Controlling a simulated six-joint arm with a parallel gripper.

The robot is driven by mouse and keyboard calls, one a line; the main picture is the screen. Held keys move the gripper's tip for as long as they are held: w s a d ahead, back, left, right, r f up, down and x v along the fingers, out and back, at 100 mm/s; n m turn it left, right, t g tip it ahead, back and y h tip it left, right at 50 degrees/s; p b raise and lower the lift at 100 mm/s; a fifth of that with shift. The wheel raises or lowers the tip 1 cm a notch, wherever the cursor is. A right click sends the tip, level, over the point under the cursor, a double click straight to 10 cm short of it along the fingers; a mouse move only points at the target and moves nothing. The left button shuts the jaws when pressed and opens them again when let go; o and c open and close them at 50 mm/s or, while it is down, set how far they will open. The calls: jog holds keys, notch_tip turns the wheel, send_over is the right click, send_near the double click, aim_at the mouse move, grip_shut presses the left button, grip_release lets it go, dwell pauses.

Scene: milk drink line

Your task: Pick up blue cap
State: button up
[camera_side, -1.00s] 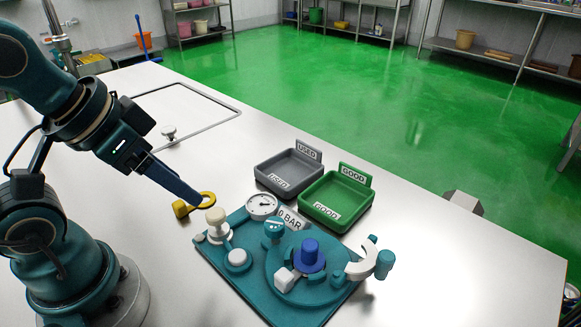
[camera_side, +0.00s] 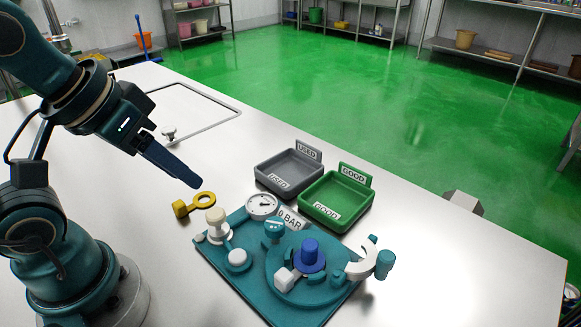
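The blue cap (camera_side: 309,254) stands upright on the round part of the teal fixture (camera_side: 240,282), right of its middle. A white block sits close at its left and a white curved piece (camera_side: 362,264) at its right. My gripper (camera_side: 196,181) is in the air to the upper left of the fixture, well apart from the cap. Its fingers point down and to the right, seen from the side as one dark blue shape. The gap between them cannot be made out, and nothing shows at the tips.
A yellow ring-ended tool (camera_side: 194,205) lies below my fingertips. A gauge (camera_side: 262,206) and a white knob (camera_side: 216,218) stand up from the fixture's back left. A grey USED tray (camera_side: 262,179) and a green GOOD tray (camera_side: 363,207) stand behind it. The table right of these is clear.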

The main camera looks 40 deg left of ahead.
jog(key=w+d+r+n+g, duration=0.1)
jog(key=w+d+r+n, duration=0.1)
jog(key=w+r, duration=0.15)
jog(key=g, duration=0.5)
send_over(310, 244)
notch_tip(310, 244, down, 11)
jog(key=shift+w+a+r, duration=0.1)
jog(key=shift+f, duration=2.7)
grip_shut()
